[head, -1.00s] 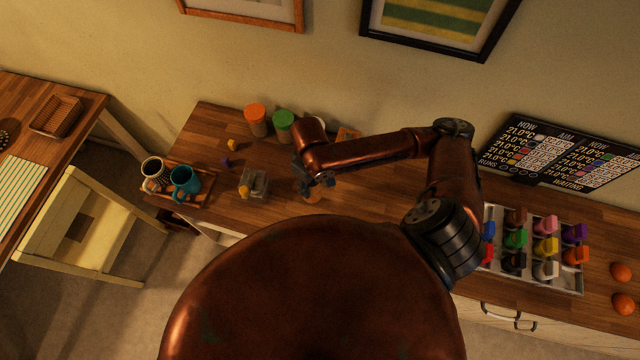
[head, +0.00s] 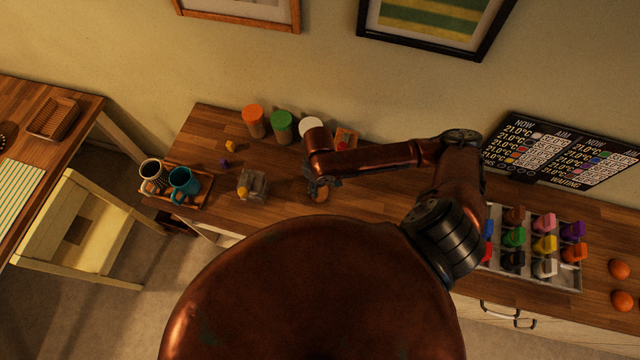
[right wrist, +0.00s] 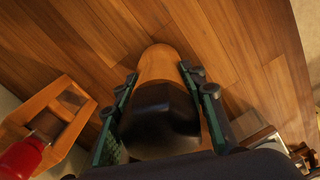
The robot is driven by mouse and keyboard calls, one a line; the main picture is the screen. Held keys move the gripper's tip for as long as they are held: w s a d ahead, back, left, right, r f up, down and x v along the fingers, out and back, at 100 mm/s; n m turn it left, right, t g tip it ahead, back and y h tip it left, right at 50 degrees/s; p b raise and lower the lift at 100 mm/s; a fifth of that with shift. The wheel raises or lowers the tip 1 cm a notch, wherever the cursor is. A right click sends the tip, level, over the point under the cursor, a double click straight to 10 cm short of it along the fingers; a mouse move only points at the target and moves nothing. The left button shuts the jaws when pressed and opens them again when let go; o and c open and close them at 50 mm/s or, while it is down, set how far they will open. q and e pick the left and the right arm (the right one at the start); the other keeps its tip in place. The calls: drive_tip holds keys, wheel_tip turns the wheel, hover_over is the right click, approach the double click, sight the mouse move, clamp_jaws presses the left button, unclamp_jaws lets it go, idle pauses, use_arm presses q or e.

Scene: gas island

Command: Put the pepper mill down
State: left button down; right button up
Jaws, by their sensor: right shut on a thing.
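The pepper mill (right wrist: 160,66) shows in the right wrist view as a light wooden body with a black part nearest the camera. My right gripper (right wrist: 160,88) has its fingers on both sides of it and is shut on it. In the head view the right gripper (head: 318,186) is over the wooden counter (head: 375,194), with a small part of the mill (head: 320,195) showing below it. I cannot tell whether the mill's base touches the counter. My left gripper is not in view.
Jars with orange (head: 253,120), green (head: 282,126) and white lids stand at the back. A wooden holder (right wrist: 50,115) with a red item is close beside the gripper. A clear container (head: 252,185) and a mug tray (head: 178,196) lie left. A coloured-block tray (head: 530,255) is right.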

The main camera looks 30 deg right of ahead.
drive_tip(key=o, duration=1.4)
drive_tip(key=shift+f, duration=0.1)
